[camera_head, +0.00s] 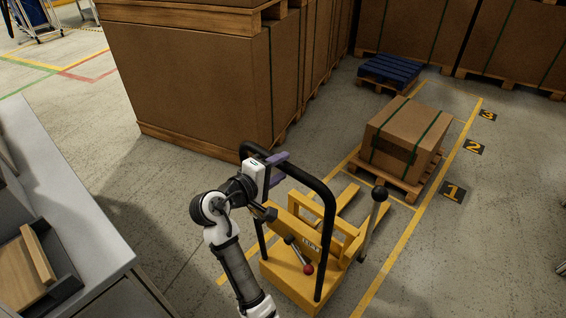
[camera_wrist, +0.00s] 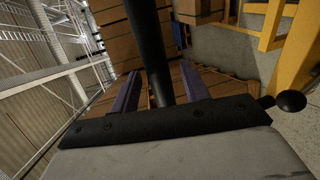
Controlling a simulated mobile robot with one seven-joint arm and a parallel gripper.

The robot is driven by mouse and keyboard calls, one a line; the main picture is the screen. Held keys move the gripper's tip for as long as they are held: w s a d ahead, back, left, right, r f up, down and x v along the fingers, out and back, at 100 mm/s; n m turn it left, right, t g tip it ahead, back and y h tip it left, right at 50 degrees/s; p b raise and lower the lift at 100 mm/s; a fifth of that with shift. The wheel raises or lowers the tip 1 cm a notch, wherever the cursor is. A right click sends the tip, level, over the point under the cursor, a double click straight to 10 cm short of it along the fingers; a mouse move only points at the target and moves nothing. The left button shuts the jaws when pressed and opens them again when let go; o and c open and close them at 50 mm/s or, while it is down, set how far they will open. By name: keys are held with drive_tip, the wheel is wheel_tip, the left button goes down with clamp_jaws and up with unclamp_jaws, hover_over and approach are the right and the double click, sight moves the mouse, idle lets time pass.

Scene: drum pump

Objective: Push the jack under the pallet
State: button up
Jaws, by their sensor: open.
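The yellow pallet jack (camera_head: 300,265) stands in front of me with its two forks (camera_head: 345,198) pointing toward the wooden pallet (camera_head: 402,183). The pallet carries a strapped cardboard box (camera_head: 408,137). The fork tips are close to the pallet's near side; I cannot tell whether they have entered it. My gripper (camera_head: 272,170) is at the top left of the jack's black handle frame. In the wrist view, the black handle bar (camera_wrist: 150,50) runs between the two open purple fingers (camera_wrist: 158,93). Whether they touch the bar is unclear.
Large strapped boxes (camera_head: 200,75) on pallets stand to the left of the lane. A blue pallet (camera_head: 390,70) lies behind the boxed pallet. Yellow floor lines (camera_head: 405,235) and numbered marks (camera_head: 453,191) border the right side. A grey bench (camera_head: 60,170) is at left.

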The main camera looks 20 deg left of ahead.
drive_tip(key=shift+x, duration=0.9)
drive_tip(key=shift+c, duration=0.4)
clamp_jaws()
